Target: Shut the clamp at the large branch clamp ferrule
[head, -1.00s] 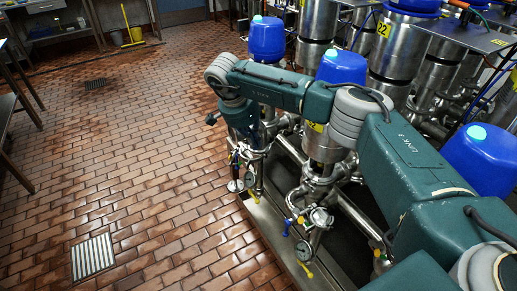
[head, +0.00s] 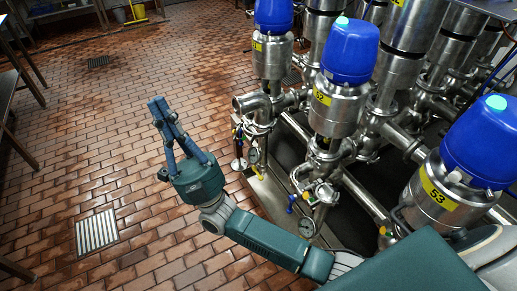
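My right gripper (head: 162,112) hangs over the tiled floor, left of the valve row, with its blue fingers pointing up and left in the picture. The fingers are seen nearly edge-on and lie close together; whether a gap is between the tips cannot be told. Nothing shows in it. A short steel branch with a flanged end (head: 240,104) sticks out left from the far valve, apart from the gripper. A clamp there cannot be made out clearly. Clamp-like fittings (head: 325,193) show lower on the nearer valve. My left gripper is not in view.
Steel valves with blue heads, such as the near one (head: 488,140) labelled 53 and the middle one (head: 348,50), fill the right side. Gauges (head: 306,227) and small taps hang low.

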